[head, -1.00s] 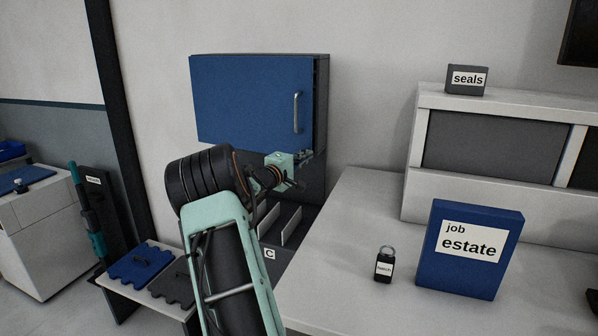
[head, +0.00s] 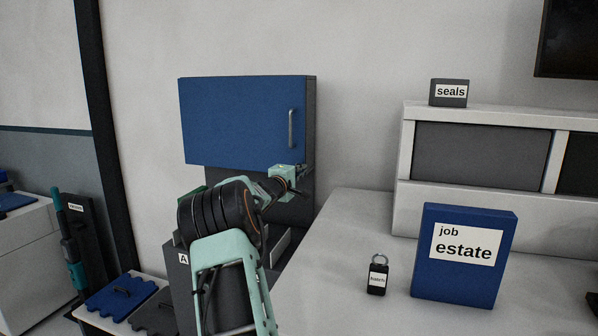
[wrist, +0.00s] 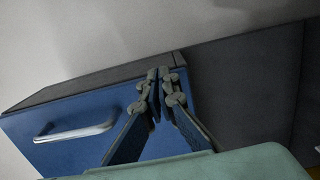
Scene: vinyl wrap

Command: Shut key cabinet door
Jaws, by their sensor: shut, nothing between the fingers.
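The key cabinet (head: 311,120) hangs on the wall, with a blue door (head: 240,118) across its front and a silver handle (head: 291,128) near the door's right edge. The door looks flush or nearly flush with the dark body; a small gap cannot be ruled out. My gripper (head: 299,178) is at the door's lower right corner, below the handle. In the wrist view my gripper (wrist: 158,76) is shut and empty, its fingertips in front of the blue door (wrist: 85,115) near its edge, with the handle (wrist: 75,133) to the left. Contact cannot be told.
A light worktop (head: 345,250) lies to the right, holding a blue "job estate" box (head: 463,280) and a small black tagged padlock-like item (head: 377,278). A shelf unit (head: 480,190) carries a "seals" box (head: 449,93). A dark lettered organiser (head: 180,275) stands below the cabinet.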

